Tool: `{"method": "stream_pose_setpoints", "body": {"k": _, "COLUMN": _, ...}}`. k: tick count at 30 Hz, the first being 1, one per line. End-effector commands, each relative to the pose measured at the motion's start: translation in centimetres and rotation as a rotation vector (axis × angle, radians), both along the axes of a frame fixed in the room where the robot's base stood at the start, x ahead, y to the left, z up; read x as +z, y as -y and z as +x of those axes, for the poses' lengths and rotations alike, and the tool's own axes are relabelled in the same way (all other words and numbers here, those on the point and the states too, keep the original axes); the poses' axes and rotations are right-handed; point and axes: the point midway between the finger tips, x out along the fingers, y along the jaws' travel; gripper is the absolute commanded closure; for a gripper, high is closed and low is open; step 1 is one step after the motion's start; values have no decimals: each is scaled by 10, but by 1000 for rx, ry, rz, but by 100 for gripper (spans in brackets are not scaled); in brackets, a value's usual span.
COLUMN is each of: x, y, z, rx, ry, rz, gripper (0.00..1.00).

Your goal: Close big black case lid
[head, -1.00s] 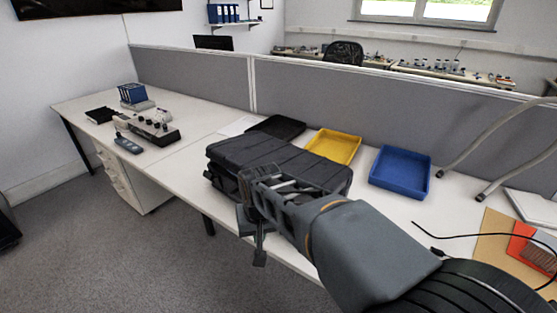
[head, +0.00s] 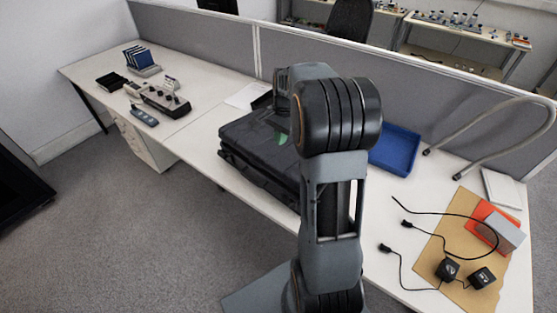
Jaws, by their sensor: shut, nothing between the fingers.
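The big black case (head: 252,145) lies on the white desk, left of and partly behind my raised arm. Its broad, dark upper face and the near side show. A small green patch shows on the upper face close to my arm. My arm hides the right and back parts of the case, so I cannot tell how the lid stands. My gripper (head: 282,88) shows only in part, past the arm's elbow, above the far side of the case. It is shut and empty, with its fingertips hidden. I cannot tell whether it touches the case.
A blue tray (head: 394,150) stands right of my arm by the grey partition (head: 215,43). A bent metal tube (head: 500,105), black plugs with cables (head: 449,268) and a brown sheet (head: 430,250) lie on the right. A control box (head: 165,100) stands at the left. The desk's middle left is clear.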

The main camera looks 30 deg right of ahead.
Motion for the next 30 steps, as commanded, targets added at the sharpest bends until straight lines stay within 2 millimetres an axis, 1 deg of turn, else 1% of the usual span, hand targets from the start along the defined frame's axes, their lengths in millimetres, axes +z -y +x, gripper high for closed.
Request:
{"method": "stream_pose_setpoints", "body": {"k": 1, "x": -10, "y": -2, "z": -1, "rx": 2, "ry": -5, "rz": 3, "gripper": 100}}
{"method": "stream_pose_setpoints", "body": {"k": 3, "x": -24, "y": -4, "z": -2, "rx": 3, "ry": -4, "rz": 2, "gripper": 100}}
{"method": "stream_pose_setpoints", "body": {"k": 9, "x": -60, "y": -9, "z": -3, "rx": 4, "ry": -5, "rz": 1, "gripper": 100}}
{"method": "stream_pose_setpoints", "body": {"k": 15, "x": -87, "y": -12, "z": -5, "rx": 3, "ry": -3, "rz": 0, "gripper": 100}}
{"method": "stream_pose_setpoints", "body": {"k": 21, "x": -103, "y": -14, "z": -5, "rx": 3, "ry": -1, "rz": 0, "gripper": 100}}
{"method": "stream_pose_setpoints", "body": {"k": 30, "x": -109, "y": -14, "z": -5, "rx": 4, "ry": 1, "rz": -1, "gripper": 100}}
